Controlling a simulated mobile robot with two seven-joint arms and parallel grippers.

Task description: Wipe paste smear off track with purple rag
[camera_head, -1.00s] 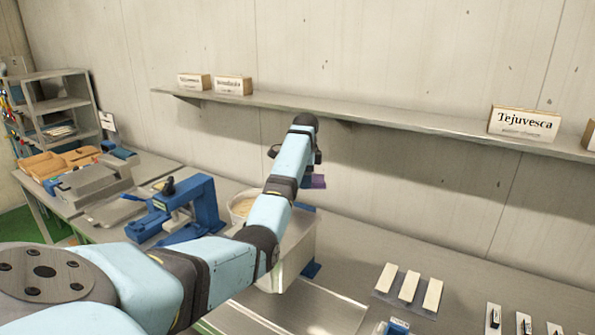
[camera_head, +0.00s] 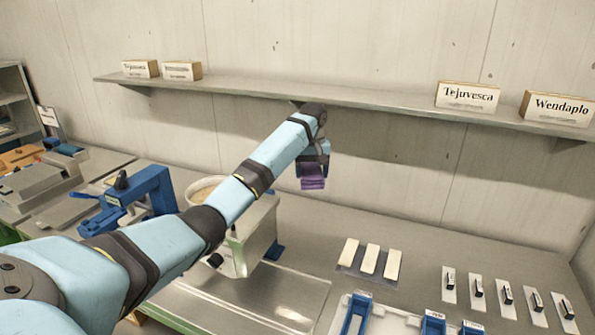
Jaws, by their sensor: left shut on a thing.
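The purple rag (camera_head: 313,178) hangs below the end of my left arm, above the steel bench and in front of the back wall. My left gripper (camera_head: 312,165) is shut on it, pointing down; its fingers are mostly hidden by the wrist and the rag. The rag is apart from the bench. A steel tray-like strip (camera_head: 270,298) lies on the bench at the lower middle; I cannot tell whether it is the track. No paste smear can be made out. My right gripper is not in view.
A blue clamp-like device (camera_head: 140,200) is to the left. White bars (camera_head: 369,258) and small black-handled pieces (camera_head: 507,295) lie at right. A shelf (camera_head: 370,100) runs above.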

